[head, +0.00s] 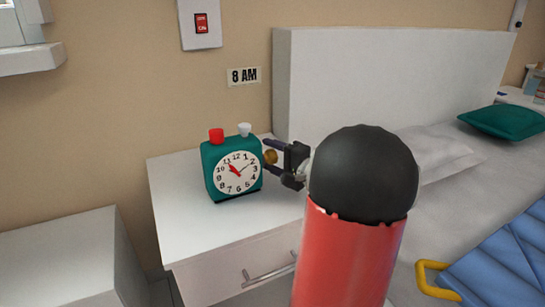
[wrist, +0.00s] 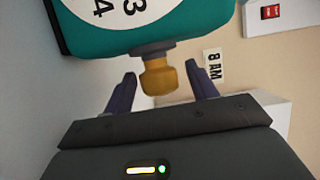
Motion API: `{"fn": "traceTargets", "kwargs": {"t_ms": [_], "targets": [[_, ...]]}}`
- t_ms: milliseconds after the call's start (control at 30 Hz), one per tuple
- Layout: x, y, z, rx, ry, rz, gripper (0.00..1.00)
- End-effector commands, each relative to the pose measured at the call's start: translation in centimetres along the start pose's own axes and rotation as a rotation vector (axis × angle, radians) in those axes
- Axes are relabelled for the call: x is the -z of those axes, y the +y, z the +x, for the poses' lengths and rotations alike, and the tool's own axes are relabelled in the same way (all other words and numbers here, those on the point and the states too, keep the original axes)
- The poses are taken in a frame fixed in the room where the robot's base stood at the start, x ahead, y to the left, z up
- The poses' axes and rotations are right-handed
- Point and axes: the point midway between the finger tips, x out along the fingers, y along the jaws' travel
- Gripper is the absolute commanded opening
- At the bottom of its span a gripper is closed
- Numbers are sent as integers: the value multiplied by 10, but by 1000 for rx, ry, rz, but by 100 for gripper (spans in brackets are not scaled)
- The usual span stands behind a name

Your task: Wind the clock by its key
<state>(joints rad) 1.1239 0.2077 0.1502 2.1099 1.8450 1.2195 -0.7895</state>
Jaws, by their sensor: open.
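A teal clock (head: 217,182) with a white dial, a red knob and a white knob on top stands on the white nightstand (head: 190,230). Its brass key (head: 270,156) sticks out of the right side. In the wrist view the key (wrist: 158,77) sits on a grey shaft under the clock body (wrist: 160,32). My gripper (head: 270,162) is open at the clock's right side. In the wrist view its two fingers (wrist: 162,92) stand on either side of the key, with gaps on both sides. The key's tip lies between the fingers.
The white headboard (head: 390,90) and bed (head: 450,205) are to the right of the nightstand. An "8 AM" sign (head: 244,76) and a red switch (head: 201,24) are on the wall. The nightstand top in front of the clock is clear.

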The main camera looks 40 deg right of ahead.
Motion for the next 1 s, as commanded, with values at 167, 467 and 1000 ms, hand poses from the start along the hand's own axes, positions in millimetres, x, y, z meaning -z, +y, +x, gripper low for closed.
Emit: {"fn": "traceTargets", "kwargs": {"t_ms": [167,467,1000], "targets": [[0,0,0,0,0,0,57],[0,0,0,0,0,1,23],[0,-5,0,-106,-1,43,13]]}}
